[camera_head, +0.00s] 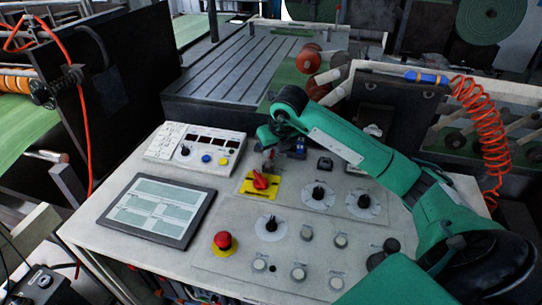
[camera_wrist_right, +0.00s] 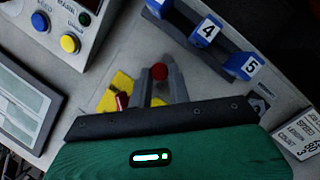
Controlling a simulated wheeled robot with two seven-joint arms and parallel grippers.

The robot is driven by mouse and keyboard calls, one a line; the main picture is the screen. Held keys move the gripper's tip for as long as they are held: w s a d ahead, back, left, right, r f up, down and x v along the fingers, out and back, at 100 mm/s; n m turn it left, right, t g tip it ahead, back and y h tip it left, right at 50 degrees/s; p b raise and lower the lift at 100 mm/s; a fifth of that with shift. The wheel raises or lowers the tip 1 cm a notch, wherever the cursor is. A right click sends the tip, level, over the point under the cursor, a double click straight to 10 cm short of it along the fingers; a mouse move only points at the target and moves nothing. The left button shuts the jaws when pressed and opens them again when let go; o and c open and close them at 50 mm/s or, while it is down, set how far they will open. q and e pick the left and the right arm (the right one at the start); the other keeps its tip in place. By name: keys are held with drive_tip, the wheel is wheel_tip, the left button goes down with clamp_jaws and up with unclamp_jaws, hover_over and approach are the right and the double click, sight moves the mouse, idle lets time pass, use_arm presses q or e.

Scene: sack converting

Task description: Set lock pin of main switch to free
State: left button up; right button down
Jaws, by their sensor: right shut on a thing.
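The main switch (camera_head: 260,181) is a red rotary handle on a yellow plate (camera_head: 248,191) on the console; the plate (camera_wrist_right: 117,90) and part of the red handle (camera_wrist_right: 122,101) show in the right wrist view. A small round red knob (camera_wrist_right: 159,71), apparently the lock pin's head, sits between the grey fingertips of my right gripper (camera_wrist_right: 162,80). My right gripper (camera_head: 268,159) is shut on it, just behind the switch in the head view. The pin's lower part is hidden, so I cannot tell its setting. My left gripper is not in view.
Blue blocks numbered 4 (camera_wrist_right: 207,30) and 5 (camera_wrist_right: 243,66) stand close to my right gripper. The console also carries a button box (camera_head: 195,148), a screen (camera_head: 157,208), several dials and a red emergency stop (camera_head: 223,241). A coiled orange hose (camera_head: 483,125) hangs at the right.

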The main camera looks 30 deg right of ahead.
drive_tip(key=c, duration=1.5)
unclamp_jaws()
drive_tip(key=shift+w+d+r, duration=0.1)
drive_tip(key=shift+d+r, duration=0.05)
drive_tip(key=shift+o, duration=1)
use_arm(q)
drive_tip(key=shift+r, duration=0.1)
use_arm(e)
drive_tip(key=shift+r, duration=0.1)
use_arm(q)
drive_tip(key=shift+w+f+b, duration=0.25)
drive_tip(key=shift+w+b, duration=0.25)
drive_tip(key=shift+b, duration=0.05)
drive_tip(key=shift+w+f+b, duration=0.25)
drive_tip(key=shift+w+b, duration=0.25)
use_arm(e)
drive_tip(key=v, duration=1.3)
drive_tip(key=shift+r, duration=0.2)
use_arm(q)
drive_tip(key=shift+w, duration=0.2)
